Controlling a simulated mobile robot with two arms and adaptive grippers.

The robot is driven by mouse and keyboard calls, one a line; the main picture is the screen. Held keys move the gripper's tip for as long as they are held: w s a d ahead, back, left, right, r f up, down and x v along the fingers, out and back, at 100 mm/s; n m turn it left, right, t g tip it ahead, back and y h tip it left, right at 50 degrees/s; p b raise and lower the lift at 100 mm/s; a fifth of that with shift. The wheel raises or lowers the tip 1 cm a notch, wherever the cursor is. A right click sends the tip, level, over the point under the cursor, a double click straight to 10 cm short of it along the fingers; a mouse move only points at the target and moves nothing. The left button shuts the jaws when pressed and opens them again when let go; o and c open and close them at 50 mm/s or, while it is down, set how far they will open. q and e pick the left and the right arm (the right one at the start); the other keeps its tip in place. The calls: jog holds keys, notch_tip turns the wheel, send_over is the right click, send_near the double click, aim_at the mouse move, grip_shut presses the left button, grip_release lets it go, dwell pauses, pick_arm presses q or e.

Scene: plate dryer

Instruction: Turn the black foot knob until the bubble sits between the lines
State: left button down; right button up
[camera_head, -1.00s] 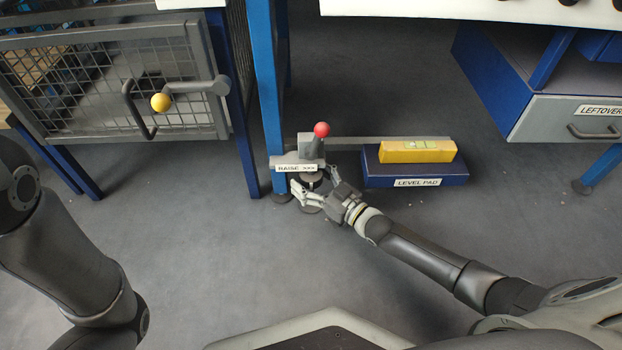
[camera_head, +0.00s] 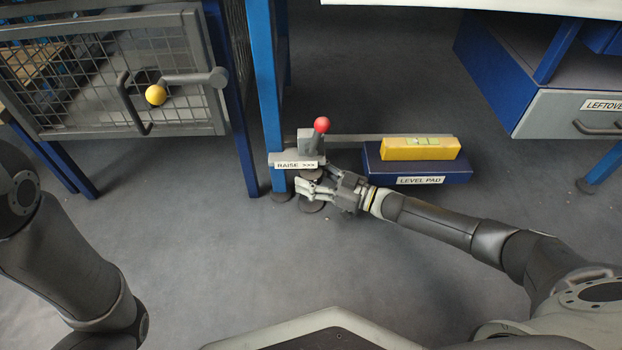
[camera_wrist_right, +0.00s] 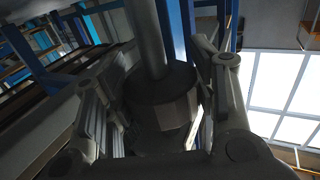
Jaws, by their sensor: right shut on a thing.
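The black foot knob (camera_wrist_right: 160,98) shows in the right wrist view as a dark faceted knob under a grey rod. My right gripper (camera_wrist_right: 155,115) has a finger on each side of it and is shut on it. In the head view, my right gripper (camera_head: 308,188) is under the bracket with the "RAISE >>>" label (camera_head: 296,165), and the knob is mostly hidden. A yellow level (camera_head: 420,148) lies on the blue "LEVEL PAD" block (camera_head: 415,172). Its green vial (camera_head: 422,141) faces up, but the bubble is too small to place. My left gripper is out of view.
A lever with a red ball (camera_head: 322,124) stands above the bracket, beside a blue leg (camera_head: 267,100). A mesh door (camera_head: 95,80) with a yellow ball (camera_head: 156,95) is at left. A "LEFTOVER" drawer (camera_head: 575,117) is at right. The floor in front is clear.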

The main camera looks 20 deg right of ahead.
jog(key=shift+n+g+y, duration=0.3)
jog(key=shift+g+y, duration=0.1)
jog(key=shift+g, duration=0.1)
jog(key=o, duration=1.1)
jog(key=shift+c, duration=0.2)
jog(key=v, duration=1.2)
jog(key=shift+s, duration=0.1)
